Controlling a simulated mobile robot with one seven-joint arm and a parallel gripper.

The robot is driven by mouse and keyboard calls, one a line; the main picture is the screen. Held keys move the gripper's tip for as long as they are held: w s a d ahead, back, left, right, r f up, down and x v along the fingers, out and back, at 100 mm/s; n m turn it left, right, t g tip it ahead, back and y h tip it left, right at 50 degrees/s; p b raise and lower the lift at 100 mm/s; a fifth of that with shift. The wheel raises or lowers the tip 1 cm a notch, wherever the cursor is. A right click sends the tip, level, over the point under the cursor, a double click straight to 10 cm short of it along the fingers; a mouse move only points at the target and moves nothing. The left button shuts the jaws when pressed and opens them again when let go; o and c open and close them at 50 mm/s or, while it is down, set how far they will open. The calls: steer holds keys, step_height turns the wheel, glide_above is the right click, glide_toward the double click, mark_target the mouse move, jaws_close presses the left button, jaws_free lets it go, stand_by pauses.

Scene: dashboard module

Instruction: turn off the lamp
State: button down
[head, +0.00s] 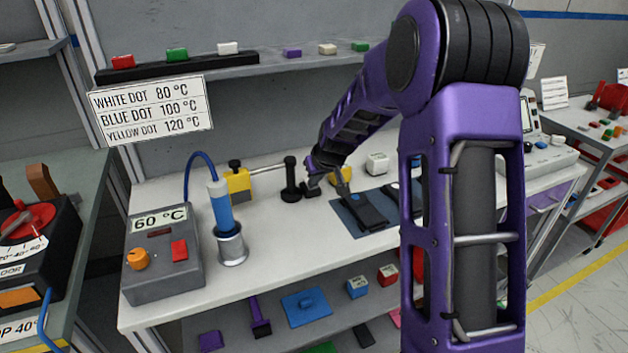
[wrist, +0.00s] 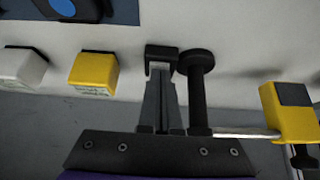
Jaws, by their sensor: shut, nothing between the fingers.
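No thing in view is plainly a lamp. A black cylinder with a wide round end (head: 291,180) stands on the bench, joined by a thin metal rod to a yellow clamp block (head: 238,184). The cylinder (wrist: 196,88) and yellow block (wrist: 290,112) also show in the wrist view. My gripper (head: 312,185) is low over the bench, just right of the cylinder. In the wrist view its fingers (wrist: 160,72) are together, beside the cylinder, with a small black block (wrist: 161,52) at their tips. I cannot tell whether they touch the cylinder.
A grey control box (head: 162,268) reading 60 °C and a blue-handled tool in a metal holder (head: 232,248) stand at left. White (head: 377,163) and yellow (wrist: 93,73) blocks stand behind.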

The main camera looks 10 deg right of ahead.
steer(key=shift+w+a+r+p, duration=0.15)
steer(key=shift+w+r+p, duration=0.2)
steer(key=shift+w, duration=0.3)
steer(key=shift+r, duration=0.25)
steer(key=r+p, duration=0.1)
steer(key=r, duration=0.2)
steer(key=r+p, duration=0.1)
steer(key=shift+s+r+p, duration=0.2)
steer(key=shift+s+p, duration=0.05)
steer(key=shift+p, duration=0.1)
steer(key=s+d+r+b, duration=0.1)
steer(key=s+r, duration=0.3)
steer(key=s, duration=0.4)
steer(key=shift+s+d+r, duration=0.2)
steer(key=shift+d+r, duration=0.15)
steer(key=shift+d, duration=0.05)
